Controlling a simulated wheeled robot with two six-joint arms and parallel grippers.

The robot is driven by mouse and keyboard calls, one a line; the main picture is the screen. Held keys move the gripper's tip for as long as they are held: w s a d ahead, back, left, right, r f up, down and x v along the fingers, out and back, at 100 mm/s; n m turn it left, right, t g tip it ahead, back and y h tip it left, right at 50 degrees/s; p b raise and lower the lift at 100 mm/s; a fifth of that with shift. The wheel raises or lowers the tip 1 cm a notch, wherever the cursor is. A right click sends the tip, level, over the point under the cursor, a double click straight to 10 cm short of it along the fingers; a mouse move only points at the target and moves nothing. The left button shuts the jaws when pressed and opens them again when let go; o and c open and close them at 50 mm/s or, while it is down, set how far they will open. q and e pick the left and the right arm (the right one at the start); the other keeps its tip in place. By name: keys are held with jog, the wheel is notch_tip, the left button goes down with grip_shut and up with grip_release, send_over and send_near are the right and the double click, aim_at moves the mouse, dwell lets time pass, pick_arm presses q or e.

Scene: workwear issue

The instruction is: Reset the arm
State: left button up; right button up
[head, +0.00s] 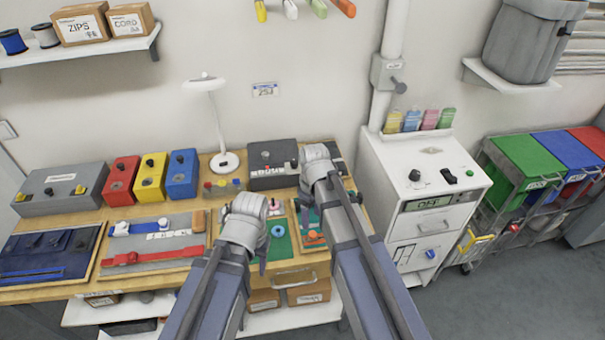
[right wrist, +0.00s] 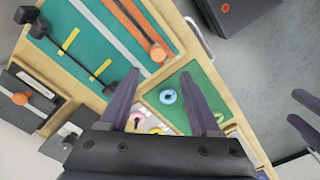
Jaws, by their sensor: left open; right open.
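My left gripper (head: 250,235) is over the front of the wooden bench (head: 100,290), left of the green panel (head: 279,247). Its jaws are mostly hidden by the wrist in the head view. My right gripper (head: 312,190) is farther back and to the right, above the bench, its fingers largely hidden there. In the right wrist view, the right gripper (right wrist: 163,95) is open, its two dark fingers apart with nothing held. A blue ring (right wrist: 168,96) lies on the green panel beyond and between those fingers. It also shows in the head view (head: 278,231).
Red (head: 121,181), yellow (head: 150,178) and blue (head: 182,174) boxes stand at the bench's back, beside a white lamp (head: 226,162). A white cabinet (head: 425,185) stands right of the bench. Colored bins (head: 527,160) are farther right, with clear floor in front.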

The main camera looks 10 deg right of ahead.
pick_arm(q)
jog(key=shift+f, duration=0.25)
pick_arm(e)
jog(key=s+a+m, duration=0.2)
jog(key=s, duration=0.5)
jog(key=s+a+m+h, duration=0.1)
jog(key=s+a+m, duration=0.2)
jog(key=s, duration=0.4)
jog(key=shift+a+f+m, duration=0.2)
jog(key=shift+a+m, duration=0.1)
pick_arm(q)
jog(key=shift+d, duration=0.1)
pick_arm(e)
jog(key=shift+s+d, duration=0.1)
jog(key=shift+s, duration=0.05)
